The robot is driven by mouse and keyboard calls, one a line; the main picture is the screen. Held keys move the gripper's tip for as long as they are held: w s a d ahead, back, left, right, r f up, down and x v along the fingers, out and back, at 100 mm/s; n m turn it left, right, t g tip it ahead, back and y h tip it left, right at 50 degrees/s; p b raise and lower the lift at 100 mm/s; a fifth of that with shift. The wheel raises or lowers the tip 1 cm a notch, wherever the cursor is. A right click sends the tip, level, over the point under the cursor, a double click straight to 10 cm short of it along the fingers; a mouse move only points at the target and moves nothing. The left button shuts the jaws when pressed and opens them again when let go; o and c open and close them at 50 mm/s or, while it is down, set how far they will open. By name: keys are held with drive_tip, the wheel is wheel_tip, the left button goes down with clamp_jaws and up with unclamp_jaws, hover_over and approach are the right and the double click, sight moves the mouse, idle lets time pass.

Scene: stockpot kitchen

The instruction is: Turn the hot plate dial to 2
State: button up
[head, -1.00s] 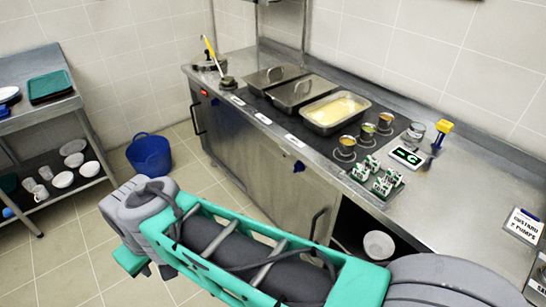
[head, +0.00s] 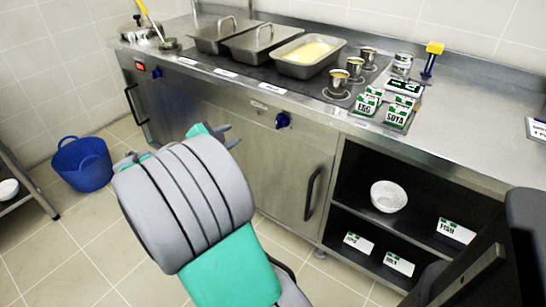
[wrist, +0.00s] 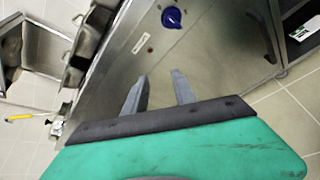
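A blue dial (head: 282,120) sits on the steel counter's front panel, below the hot plate (head: 300,92) that bears small metal cups. It also shows in the wrist view (wrist: 172,17), beyond my fingers. Its setting is too small to read. A second blue dial (head: 157,73) is on the left cabinet beside a red switch. I cannot tell from labels which is the hot plate's. My gripper (head: 226,136) is in front of the cabinet, left of and a little below the nearer dial. In the wrist view my gripper (wrist: 159,76) is open, with nothing between the fingers.
A cabinet door handle (head: 313,193) stands out below the nearer dial. An open shelf (head: 350,190) with a white bowl (head: 388,196) is to its right. Lidded pans (head: 262,42) and labelled cartons (head: 397,116) stand on the counter. A blue bucket (head: 82,163) is on the floor.

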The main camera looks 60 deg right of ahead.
sight(277, 122)
drive_tip(key=s+d+n+g+h+b, duration=0.1)
drive_tip(key=s+d+n+b, duration=0.1)
drive_tip(key=d, duration=0.2)
drive_tip(key=s+d+f+n+g+h+b, duration=0.1)
drive_tip(key=s+d+n+b, duration=0.1)
drive_tip(key=d, duration=0.3)
drive_tip(key=s+d+f+n+g+h+b, duration=0.1)
drive_tip(key=s+d+h+b, duration=0.1)
drive_tip(key=d, duration=0.3)
drive_tip(key=shift+s+f+n, duration=0.15)
drive_tip(key=shift+s+n, duration=0.25)
drive_tip(key=shift+s, duration=0.25)
drive_tip(key=shift+c, duration=0.3)
clamp_jaws()
